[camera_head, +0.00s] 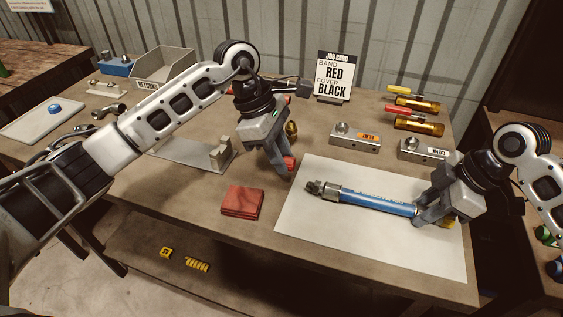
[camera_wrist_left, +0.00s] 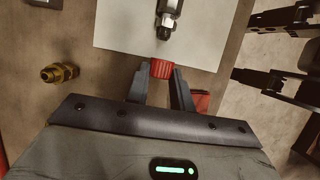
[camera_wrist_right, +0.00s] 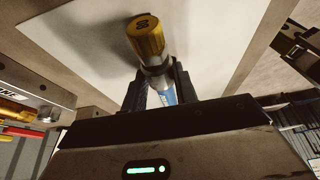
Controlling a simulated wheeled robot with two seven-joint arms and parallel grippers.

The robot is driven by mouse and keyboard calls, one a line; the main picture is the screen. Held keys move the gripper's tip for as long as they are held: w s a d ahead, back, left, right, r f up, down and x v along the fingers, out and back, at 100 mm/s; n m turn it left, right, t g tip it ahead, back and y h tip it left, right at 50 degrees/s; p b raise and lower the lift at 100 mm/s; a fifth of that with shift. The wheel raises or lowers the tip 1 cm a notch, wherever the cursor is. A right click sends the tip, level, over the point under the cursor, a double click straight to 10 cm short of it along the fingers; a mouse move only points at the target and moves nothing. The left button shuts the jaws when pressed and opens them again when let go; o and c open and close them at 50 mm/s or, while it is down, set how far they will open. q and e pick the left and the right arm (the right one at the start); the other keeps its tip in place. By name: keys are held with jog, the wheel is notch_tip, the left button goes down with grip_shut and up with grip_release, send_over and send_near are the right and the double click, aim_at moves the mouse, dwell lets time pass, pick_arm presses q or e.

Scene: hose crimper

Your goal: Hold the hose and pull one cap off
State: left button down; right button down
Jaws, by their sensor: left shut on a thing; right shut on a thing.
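The blue hose (camera_head: 368,198) lies over the white mat (camera_head: 300,225) at the front right, with a bare metal fitting (camera_head: 328,190) at its left end. My right gripper (camera_head: 424,214) is shut on the hose near its right end. A yellow cap (camera_wrist_right: 147,38) covers that end, just beyond the fingers in the right wrist view. My left gripper (camera_head: 284,170) is shut on a small red cap (camera_wrist_left: 162,69), left of the mat. In the left wrist view the red cap is apart from the metal fitting (camera_wrist_left: 168,20), with a gap between them.
A folded red cloth (camera_head: 242,202) lies left of the mat. A job card (camera_head: 335,77) reads band red, cover black. Two metal blocks (camera_head: 355,139) (camera_head: 423,151) stand behind the mat. A brass fitting (camera_wrist_left: 58,73) is beside my left gripper. A returns bin (camera_head: 165,68) stands at the back left.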

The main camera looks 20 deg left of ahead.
pick_arm(q)
jog(key=shift+r, duration=0.15)
pick_arm(e)
jog(key=c, duration=1)
grip_release()
jog(key=shift+a, duration=0.1)
pick_arm(q)
jog(key=shift+s, duration=0.15)
pick_arm(e)
jog(key=v, duration=1.2)
jog(key=shift+s, duration=0.1)
